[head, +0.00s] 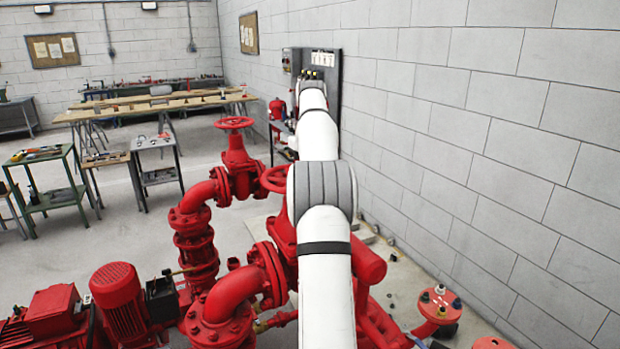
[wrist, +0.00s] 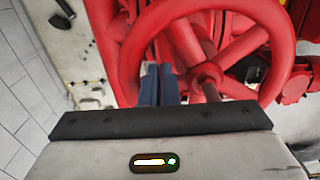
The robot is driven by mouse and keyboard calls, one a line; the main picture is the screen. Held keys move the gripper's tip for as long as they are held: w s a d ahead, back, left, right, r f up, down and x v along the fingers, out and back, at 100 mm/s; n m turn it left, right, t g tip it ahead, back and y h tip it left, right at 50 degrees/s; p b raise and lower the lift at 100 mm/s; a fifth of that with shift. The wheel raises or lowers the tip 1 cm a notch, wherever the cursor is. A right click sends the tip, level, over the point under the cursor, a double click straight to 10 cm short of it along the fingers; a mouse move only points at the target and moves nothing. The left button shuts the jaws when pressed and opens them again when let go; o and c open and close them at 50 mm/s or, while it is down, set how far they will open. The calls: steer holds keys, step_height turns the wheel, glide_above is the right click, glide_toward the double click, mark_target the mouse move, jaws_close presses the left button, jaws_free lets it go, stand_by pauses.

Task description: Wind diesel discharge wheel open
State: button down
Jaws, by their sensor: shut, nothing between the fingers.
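A red spoked handwheel (wrist: 130,60) fills the upper middle of the wrist view, with its hub and stem (wrist: 207,75) right of my gripper. My gripper (wrist: 158,70) is shut and empty. Its dark blue fingers overlap the wheel's opening, left of the hub and inside the rim in the picture. I cannot tell whether they touch a spoke or the rim. In the head view one red handwheel (head: 234,122) tops a gate valve, and another handwheel (head: 275,179) is partly hidden behind my arm. My gripper is hidden there. I cannot tell which wheel the wrist view shows.
Red pipework (head: 200,200) and a red motor (head: 120,298) stand left of my arm. A block wall (head: 480,130) runs close along the right. A grey panel (head: 325,62) stands beyond the arm. Open floor and work tables (head: 150,108) lie to the left.

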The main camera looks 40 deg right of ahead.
steer(key=w, duration=0.4)
steer(key=shift+w+a+f, duration=0.1)
steer(key=shift+w+a, duration=0.25)
steer(key=shift+w, duration=0.05)
steer(key=a, duration=0.1)
steer(key=w+a+b, duration=0.1)
steer(key=a, duration=0.1)
steer(key=a+b, duration=0.1)
steer(key=a, duration=0.1)
steer(key=shift+w+f, duration=0.2)
steer(key=shift+w, duration=0.05)
steer(key=s+b, duration=0.2)
steer(key=s+a+b, duration=0.1)
steer(key=s+b, duration=0.1)
steer(key=s, duration=0.1)
steer(key=s+a+b, duration=0.1)
steer(key=s+b, duration=0.1)
steer(key=shift+s+r, duration=0.2)
steer(key=shift+s, duration=0.05)
steer(key=shift+s+d+r, duration=0.1)
steer(key=shift+s+d, duration=0.1)
steer(key=shift+w+a+p, duration=0.35)
steer(key=shift+p, duration=0.15)
step_height(320, 180, up, 6)
steer(key=p, duration=0.6)
steer(key=shift+f, duration=0.2)
steer(key=shift+r+p, duration=0.55)
steer(key=shift+r, duration=0.6)
